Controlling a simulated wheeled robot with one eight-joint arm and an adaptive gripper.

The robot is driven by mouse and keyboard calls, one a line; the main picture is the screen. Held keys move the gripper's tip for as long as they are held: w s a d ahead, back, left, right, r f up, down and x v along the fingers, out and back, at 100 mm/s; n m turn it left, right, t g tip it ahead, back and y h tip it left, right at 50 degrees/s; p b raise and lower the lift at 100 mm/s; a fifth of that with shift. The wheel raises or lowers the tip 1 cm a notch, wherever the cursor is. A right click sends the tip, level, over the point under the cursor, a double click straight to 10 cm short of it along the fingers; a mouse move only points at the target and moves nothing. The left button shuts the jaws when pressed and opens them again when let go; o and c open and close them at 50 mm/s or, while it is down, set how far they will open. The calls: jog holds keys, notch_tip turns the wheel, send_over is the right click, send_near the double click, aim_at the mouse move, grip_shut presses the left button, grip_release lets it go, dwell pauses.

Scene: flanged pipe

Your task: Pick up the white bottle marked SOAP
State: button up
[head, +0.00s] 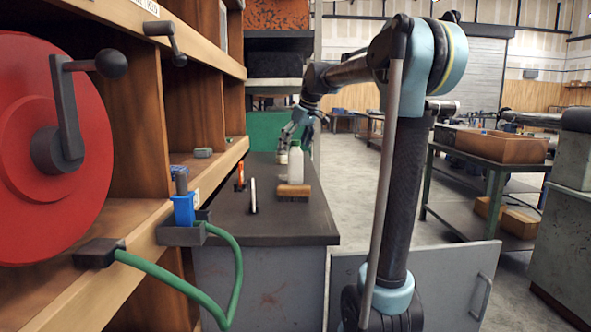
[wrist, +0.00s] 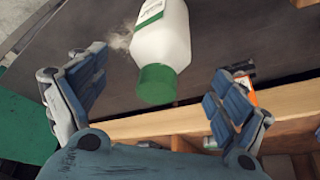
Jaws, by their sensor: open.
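A white bottle (wrist: 163,47) with a green cap (wrist: 157,84) and a white-and-green label shows at the upper middle of the wrist view. The label's words are too small to read. In the head view the bottle (head: 294,168) stands upright on the dark bench top (head: 265,226), behind a brush. My gripper (wrist: 157,78) is open and empty, its two blue padded fingers on either side of the cap end in the wrist picture. In the head view my gripper (head: 283,155) is small, close to the bottle; I cannot tell whether they touch.
A wooden brush (head: 293,192) lies in front of the bottle. An orange item (head: 240,175) and a black-and-white upright item (head: 253,195) stand to its left. A wooden shelf with a red reel (head: 105,150) borders the left. Open floor lies right of the bench.

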aim_at(293, 155)
jog(key=shift+x, duration=2.55)
jog(key=shift+w+d, duration=0.1)
jog(key=shift+d, duration=0.1)
jog(key=c, duration=1.5)
